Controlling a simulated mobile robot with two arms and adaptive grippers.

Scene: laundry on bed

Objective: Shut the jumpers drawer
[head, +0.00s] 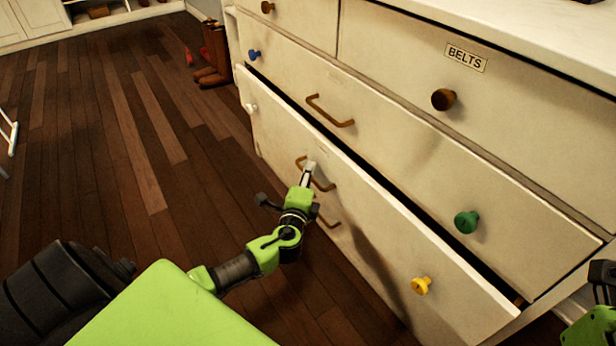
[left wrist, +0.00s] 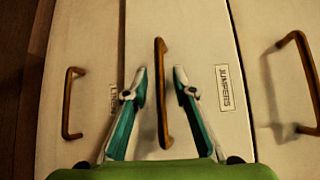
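The jumpers drawer (head: 372,225) is the white drawer front with a white knob at its left and a yellow knob at its right. It stands slightly open, with a dark gap along its top edge. In the left wrist view, its JUMPERS label (left wrist: 224,87) is beside its brown bar handle (left wrist: 163,95). My left gripper (head: 308,168) is at this handle. Its fingers are open, one on each side of the handle in the left wrist view; I cannot tell whether they touch it. My right gripper (head: 602,295) is only partly visible at the right edge, its fingers unclear.
The drawer above (head: 400,145), with blue and green knobs, looks shut. The belts drawer (head: 520,100) is above that. The linen drawer (left wrist: 85,60) is below the jumpers drawer. Brown boots (head: 213,55) stand by the dresser's far end. The wooden floor (head: 110,150) is mostly clear.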

